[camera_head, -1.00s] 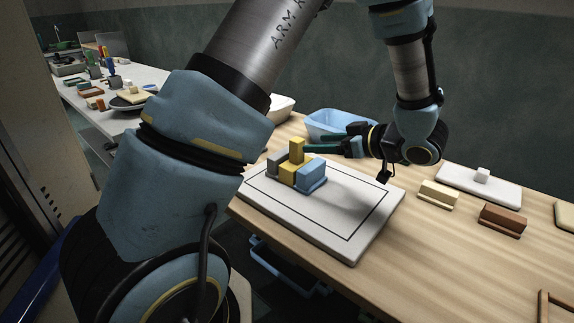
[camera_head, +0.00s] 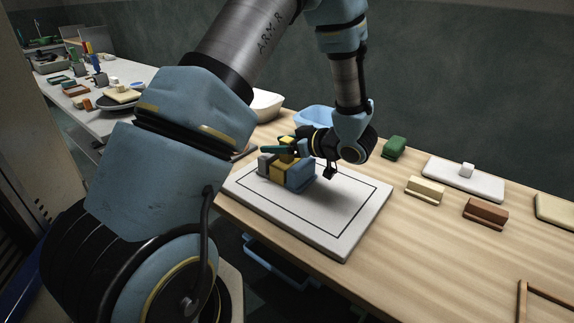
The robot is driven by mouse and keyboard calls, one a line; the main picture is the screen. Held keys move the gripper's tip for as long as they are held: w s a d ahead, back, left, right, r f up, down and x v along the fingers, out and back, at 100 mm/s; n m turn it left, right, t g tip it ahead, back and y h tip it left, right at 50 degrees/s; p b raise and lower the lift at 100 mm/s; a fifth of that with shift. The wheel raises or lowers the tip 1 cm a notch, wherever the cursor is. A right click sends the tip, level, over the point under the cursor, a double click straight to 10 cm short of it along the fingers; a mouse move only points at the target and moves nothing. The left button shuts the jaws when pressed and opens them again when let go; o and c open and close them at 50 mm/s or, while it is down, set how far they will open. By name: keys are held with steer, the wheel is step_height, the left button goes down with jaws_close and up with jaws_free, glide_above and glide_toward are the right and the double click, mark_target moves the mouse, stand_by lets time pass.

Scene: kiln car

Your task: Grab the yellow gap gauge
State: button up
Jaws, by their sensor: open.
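The yellow gap gauge (camera_head: 286,141) appears to be the upright yellow piece standing in a small group of blocks on a white board. My gripper (camera_head: 275,149) comes in from the right with its dark green fingers level with the gauge's upper part. One finger passes in front of the gauge, and its tip extends to the left past it. The far finger is mostly hidden, so I cannot tell whether either finger touches the gauge. The jaws are open. A blue block (camera_head: 301,174) and a grey block (camera_head: 264,164) stand close beside the gauge's lower part.
The white board (camera_head: 340,238) has a black outline and free room at right. A green block (camera_head: 395,147), cream block (camera_head: 425,187), brown block (camera_head: 486,211) and white tray (camera_head: 450,180) lie to the right. A blue bin (camera_head: 313,115) and white bowl (camera_head: 266,103) stand behind.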

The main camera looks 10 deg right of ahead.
jaws_close()
stand_by(0.6)
stand_by(0.8)
